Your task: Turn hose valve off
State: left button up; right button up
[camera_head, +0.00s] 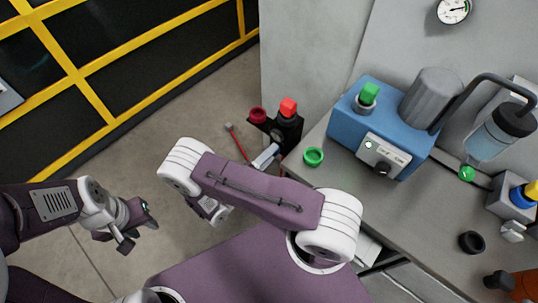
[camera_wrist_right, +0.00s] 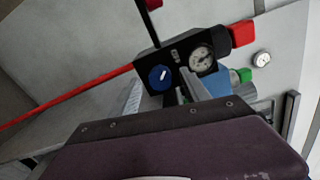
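A black valve block (camera_head: 288,128) with a red cap on top is mounted at the wall corner, left of the bench. In the right wrist view the block (camera_wrist_right: 149,59) carries a blue round knob (camera_wrist_right: 161,78) with a white pointer mark tilted up to the right, and a dial gauge (camera_wrist_right: 202,59). A red hose (camera_wrist_right: 75,95) runs to the block's left side. My right gripper (camera_head: 267,156) is close below the block; its fingers are mostly hidden, and contact with the knob cannot be told. My left gripper (camera_head: 138,230) is open and empty over the floor.
A yellow-barred fence (camera_head: 80,80) stands at left. The floor between is open.

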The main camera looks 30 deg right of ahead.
jog(key=b+v, duration=0.1)
jog(key=v, duration=0.8)
dwell(0.4)
